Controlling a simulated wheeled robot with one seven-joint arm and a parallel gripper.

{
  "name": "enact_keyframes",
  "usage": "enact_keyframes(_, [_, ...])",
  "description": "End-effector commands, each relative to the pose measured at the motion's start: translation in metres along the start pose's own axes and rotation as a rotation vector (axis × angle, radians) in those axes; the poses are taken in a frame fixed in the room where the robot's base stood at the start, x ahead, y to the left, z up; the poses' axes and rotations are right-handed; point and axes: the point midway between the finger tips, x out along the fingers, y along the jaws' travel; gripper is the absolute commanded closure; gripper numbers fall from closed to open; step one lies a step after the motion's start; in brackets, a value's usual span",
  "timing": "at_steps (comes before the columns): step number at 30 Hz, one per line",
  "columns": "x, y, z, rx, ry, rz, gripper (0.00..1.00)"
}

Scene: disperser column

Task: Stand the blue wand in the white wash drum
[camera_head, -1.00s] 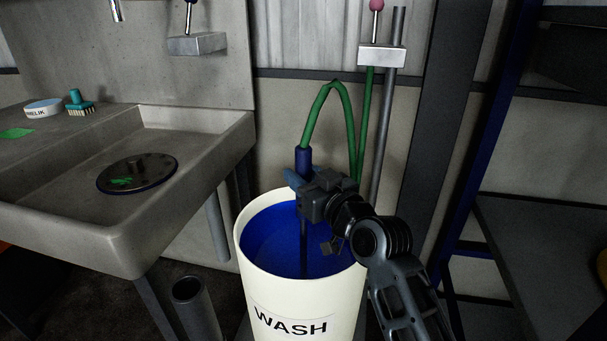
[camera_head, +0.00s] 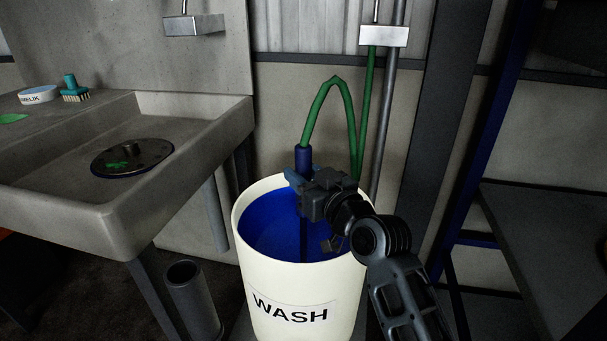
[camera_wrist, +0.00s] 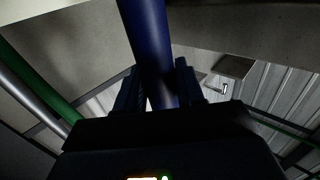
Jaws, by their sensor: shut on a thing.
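The white wash drum (camera_head: 258,285) stands on the floor at the centre of the head view, marked WASH, with a blue inside. The blue wand (camera_head: 303,160) is upright, with a green hose looping from its top. Its thin dark lower tube reaches down inside the drum's opening; I cannot tell whether its tip touches the bottom. My gripper (camera_head: 298,182) is over the drum's opening, shut on the wand's blue handle. In the wrist view the blue handle (camera_wrist: 148,45) runs between the fingers (camera_wrist: 157,90).
The green hose (camera_head: 350,110) runs to a metal wall block (camera_head: 384,36) beside a grey pipe. A concrete sink (camera_head: 110,215) is at left, with a dark disc (camera_head: 131,158), a brush (camera_head: 73,88) and a white bowl (camera_head: 38,95). A grey open tube (camera_head: 195,300) stands left of the drum. A dark shelf is at right.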

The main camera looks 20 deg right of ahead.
Motion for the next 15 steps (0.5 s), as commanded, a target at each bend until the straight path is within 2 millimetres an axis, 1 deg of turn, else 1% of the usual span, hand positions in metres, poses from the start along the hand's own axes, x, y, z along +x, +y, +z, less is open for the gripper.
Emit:
enact_keyframes(3, [0.0001,0.0,-0.0019,0.0,0.004,0.0,0.93])
enact_keyframes(4, [0.0001,0.0,-0.0019,0.0,0.004,0.0,0.61])
enact_keyframes(13, [0.0,0.0,-0.0007,0.0,0.001,0.0,0.33])
enact_keyframes(15, [0.0,0.0,-0.0005,0.0,0.001,0.0,0.33])
